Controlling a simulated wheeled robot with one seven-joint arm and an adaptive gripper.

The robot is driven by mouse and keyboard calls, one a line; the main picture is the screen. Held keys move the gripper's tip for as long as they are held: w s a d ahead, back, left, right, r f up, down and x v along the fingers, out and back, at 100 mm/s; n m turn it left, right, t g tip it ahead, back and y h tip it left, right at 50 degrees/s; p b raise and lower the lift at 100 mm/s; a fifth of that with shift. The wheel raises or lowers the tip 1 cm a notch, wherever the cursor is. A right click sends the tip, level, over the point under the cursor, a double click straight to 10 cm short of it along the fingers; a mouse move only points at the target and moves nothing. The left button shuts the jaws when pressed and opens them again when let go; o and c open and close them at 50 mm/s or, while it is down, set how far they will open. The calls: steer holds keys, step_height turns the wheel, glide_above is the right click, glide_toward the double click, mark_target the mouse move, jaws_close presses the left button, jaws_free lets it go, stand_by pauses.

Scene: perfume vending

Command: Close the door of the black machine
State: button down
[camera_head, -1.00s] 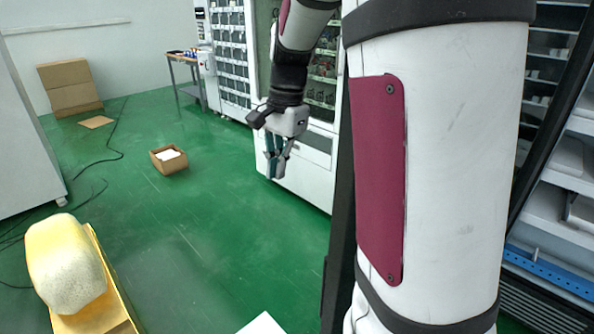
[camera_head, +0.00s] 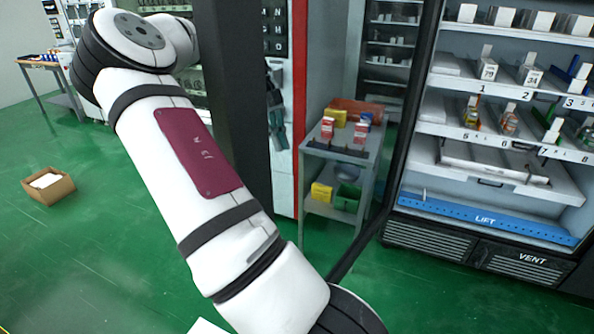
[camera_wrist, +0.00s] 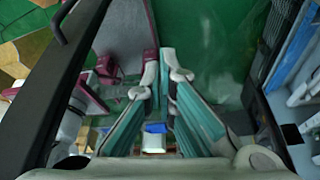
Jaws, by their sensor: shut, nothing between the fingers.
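The black machine (camera_head: 480,262) stands open at the right of the head view, its shelves, blue LIFT strip and VENT panel showing. Its door (camera_head: 233,110) stands swung open, a dark frame around a clear pane, with its slanted edge running down toward the machine's base. My gripper (camera_head: 278,140) shows right of the door's dark upright, apparently seen through the pane. In the wrist view, my gripper (camera_wrist: 166,66) has its teal fingers together and empty. A dark frame bar (camera_wrist: 55,95) runs along the left there. Whether the gripper touches the door cannot be told.
A grey cart (camera_head: 345,158) with small boxes shows through the pane. A red-edged white cabinet (camera_head: 300,75) stands behind it. A cardboard box (camera_head: 48,186) lies on the green floor at left, with open floor around it.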

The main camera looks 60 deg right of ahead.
steer(key=s+a+f+p, duration=0.1)
steer(key=s+f+p, duration=0.2)
steer(key=s+f, duration=0.4)
steer(key=shift+p+x, duration=0.3)
steer(key=shift+x, duration=0.8)
steer(key=shift+a, duration=0.2)
